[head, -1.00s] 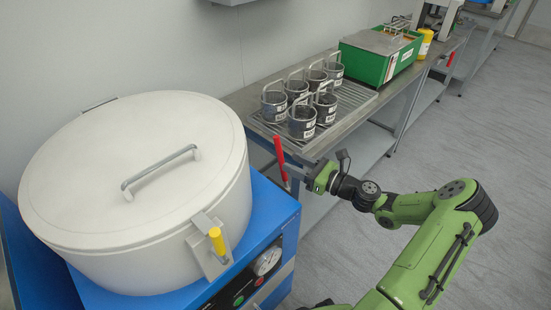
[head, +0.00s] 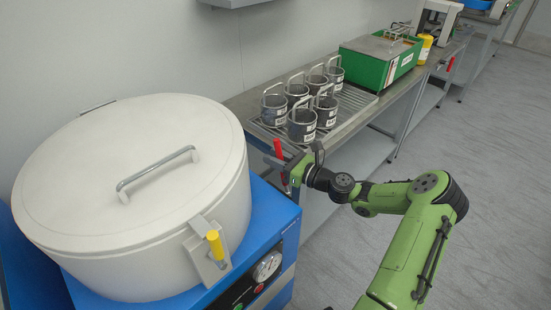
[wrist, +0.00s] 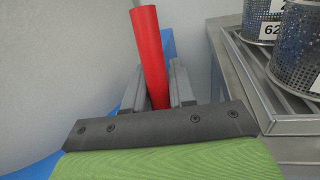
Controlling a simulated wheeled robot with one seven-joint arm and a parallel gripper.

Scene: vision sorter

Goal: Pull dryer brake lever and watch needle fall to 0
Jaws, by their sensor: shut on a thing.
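The dryer (head: 130,190) is a large white drum with a lid on a blue base at the left. Its red brake lever (head: 279,152) stands up at the right edge of the base, leaning slightly. My gripper (head: 288,177) reaches the lever from the right and is shut on its lower part. In the wrist view the red lever (wrist: 149,40) rises between the two grey fingers of my gripper (wrist: 158,92). The round dial gauge (head: 267,266) is on the base front; its needle is too small to read.
A yellow-handled latch (head: 215,244) is on the drum's front. Several perforated metal baskets (head: 301,126) stand on a rack on the steel bench just behind my gripper. A green box (head: 380,62) is farther back. The floor (head: 480,150) at the right is clear.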

